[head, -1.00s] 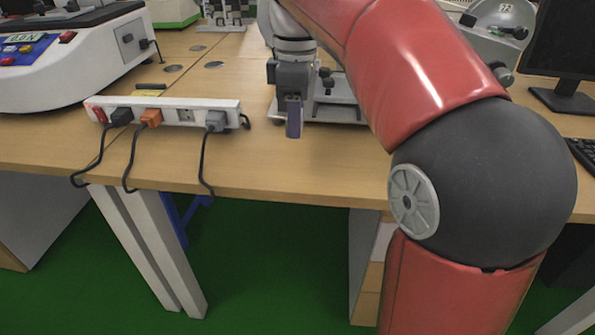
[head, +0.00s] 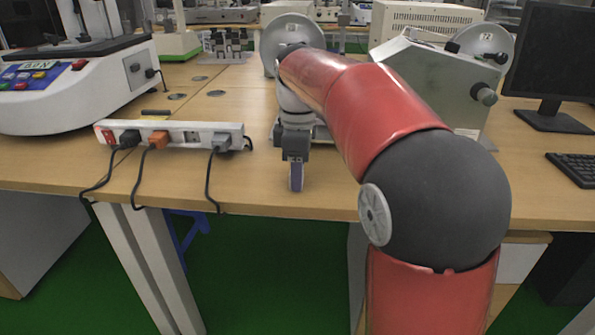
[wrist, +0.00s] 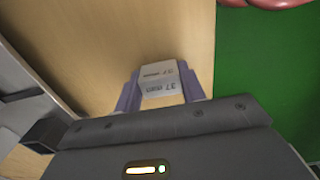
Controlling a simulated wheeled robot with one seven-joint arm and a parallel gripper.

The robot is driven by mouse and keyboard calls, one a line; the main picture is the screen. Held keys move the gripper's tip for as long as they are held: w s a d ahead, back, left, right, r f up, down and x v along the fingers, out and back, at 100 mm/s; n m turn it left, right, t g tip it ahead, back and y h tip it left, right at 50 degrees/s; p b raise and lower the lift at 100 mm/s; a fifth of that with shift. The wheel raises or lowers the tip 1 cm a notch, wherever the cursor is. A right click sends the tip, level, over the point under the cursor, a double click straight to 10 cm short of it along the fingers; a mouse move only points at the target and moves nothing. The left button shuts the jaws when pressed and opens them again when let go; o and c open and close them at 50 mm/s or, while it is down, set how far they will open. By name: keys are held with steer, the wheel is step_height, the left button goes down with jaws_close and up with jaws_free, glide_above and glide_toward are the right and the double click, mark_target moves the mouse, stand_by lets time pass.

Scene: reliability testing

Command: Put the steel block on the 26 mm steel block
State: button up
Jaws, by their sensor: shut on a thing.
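My gripper (head: 296,178) is over the front part of the wooden table, with its purple fingers pointing down. In the wrist view my gripper (wrist: 160,90) is shut on a pale steel block (wrist: 160,88), one finger on each side. The block carries dark markings on two faces that seem to read "37 mm". In the head view the fingers hide the held block. I cannot make out the 26 mm steel block in either view. I cannot tell whether the held block touches the table.
A white power strip (head: 175,135) with plugs and hanging cables lies left of my gripper. A grey machine (head: 440,80) stands behind my arm. A white machine with buttons (head: 75,85) is at left, a monitor (head: 555,65) at right. The table's front edge is close.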

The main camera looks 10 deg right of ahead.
steer(key=o, duration=1.3)
